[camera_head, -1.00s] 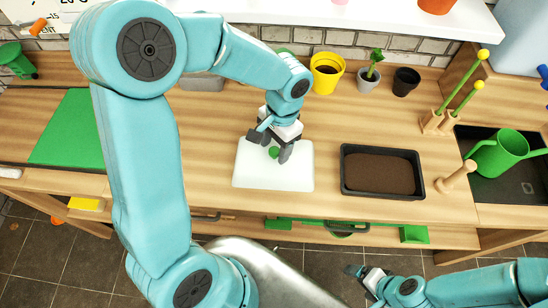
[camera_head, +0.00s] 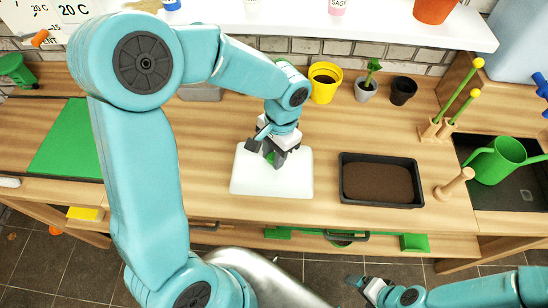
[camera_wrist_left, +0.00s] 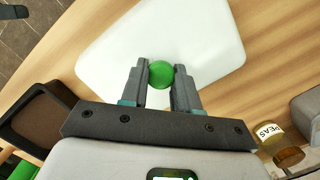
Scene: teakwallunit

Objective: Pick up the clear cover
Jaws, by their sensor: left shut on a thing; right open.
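The cover (camera_head: 250,180) looks like a pale, whitish rectangular lid with a round green knob near its middle. It lies on the wooden worktop, left of the black soil tray. In the left wrist view the cover (camera_wrist_left: 205,40) fills the upper middle, and the green knob (camera_wrist_left: 161,74) sits between the two fingers. My left gripper (camera_head: 270,158) is shut on the knob, and its fingers partly hide it in the head view. I cannot tell whether the cover touches the worktop all round. My right gripper (camera_head: 362,283) is open and empty, low in front of the bench.
The black tray of soil (camera_head: 347,196) stands right of the cover. Behind are a yellow pot (camera_head: 325,92), a potted plant (camera_head: 367,88) and a black pot (camera_head: 403,91). A green watering can (camera_head: 495,160) is at right, a green mat (camera_head: 68,145) at left.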

